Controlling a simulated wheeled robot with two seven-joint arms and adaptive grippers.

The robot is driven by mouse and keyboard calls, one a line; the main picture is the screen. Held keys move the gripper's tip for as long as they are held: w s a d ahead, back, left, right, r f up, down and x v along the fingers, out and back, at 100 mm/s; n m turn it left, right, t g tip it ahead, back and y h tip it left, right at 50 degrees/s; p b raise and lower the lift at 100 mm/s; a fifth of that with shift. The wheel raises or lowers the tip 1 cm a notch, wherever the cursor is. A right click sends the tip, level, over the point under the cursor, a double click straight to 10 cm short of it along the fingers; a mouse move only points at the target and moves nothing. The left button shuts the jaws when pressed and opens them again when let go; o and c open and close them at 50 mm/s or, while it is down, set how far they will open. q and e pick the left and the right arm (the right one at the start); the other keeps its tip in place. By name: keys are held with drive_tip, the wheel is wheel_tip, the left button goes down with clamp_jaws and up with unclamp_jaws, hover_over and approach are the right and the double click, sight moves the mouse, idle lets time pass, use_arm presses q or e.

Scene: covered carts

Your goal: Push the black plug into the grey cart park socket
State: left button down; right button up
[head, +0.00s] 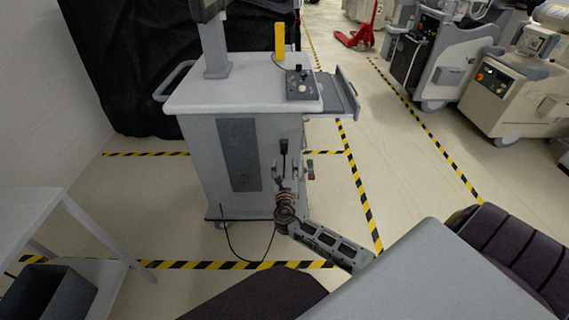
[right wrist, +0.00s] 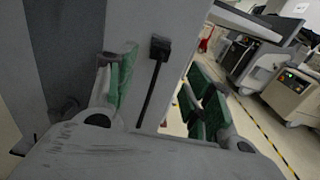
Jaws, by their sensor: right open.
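The black plug (head: 284,146) sits against the side of the grey cart (head: 206,160), upright, with its black cable running straight down. In the right wrist view the plug (right wrist: 160,47) shows as a dark block on the grey panel (right wrist: 177,22), beyond my fingertips. My right gripper (head: 293,172) is open in front of the cart's side. Its green-padded fingers (right wrist: 160,85) stand apart on either side of the cable, and nothing is gripped. The socket cannot be told apart from the plug, so how deep the plug sits is unclear. My left gripper is not in view.
A control box (head: 301,84) and a yellow object (head: 280,42) are on the cart top. A side shelf (head: 340,95) juts out right. A cable loops on the floor (head: 228,240). A white table (head: 30,215) stands left; other machines (head: 520,90) stand right.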

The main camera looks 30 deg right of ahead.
drive_tip(key=shift+v, duration=0.85)
idle(0.4)
drive_tip(key=s+d+f+m+g+y+p, duration=0.1)
drive_tip(key=s+f+m+g+y+p, duration=0.35)
drive_tip(key=f, duration=1.15)
drive_tip(key=s+d+f+m+g+y, duration=0.1)
drive_tip(key=s+f+m+g, duration=0.4)
drive_tip(key=s+f, duration=0.75)
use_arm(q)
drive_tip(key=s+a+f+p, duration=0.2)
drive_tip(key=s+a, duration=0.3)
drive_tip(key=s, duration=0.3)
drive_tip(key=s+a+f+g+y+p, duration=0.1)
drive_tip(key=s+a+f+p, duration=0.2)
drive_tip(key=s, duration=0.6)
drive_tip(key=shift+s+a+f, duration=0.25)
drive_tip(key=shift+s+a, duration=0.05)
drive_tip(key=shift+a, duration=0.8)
use_arm(e)
drive_tip(key=s+a+f+m+g+y, duration=0.1)
drive_tip(key=s+f+m, duration=0.4)
drive_tip(key=s, duration=0.5)
drive_tip(key=s+a+f+m+g+y, duration=0.1)
drive_tip(key=s+a+f+m+g, duration=0.1)
drive_tip(key=s+f+m, duration=0.4)
drive_tip(key=s+a+f+m+g+y, duration=0.1)
drive_tip(key=s+f+m, duration=0.5)
drive_tip(key=s, duration=0.9)
drive_tip(key=shift+a+f, duration=0.25)
drive_tip(key=shift+a, duration=0.3)
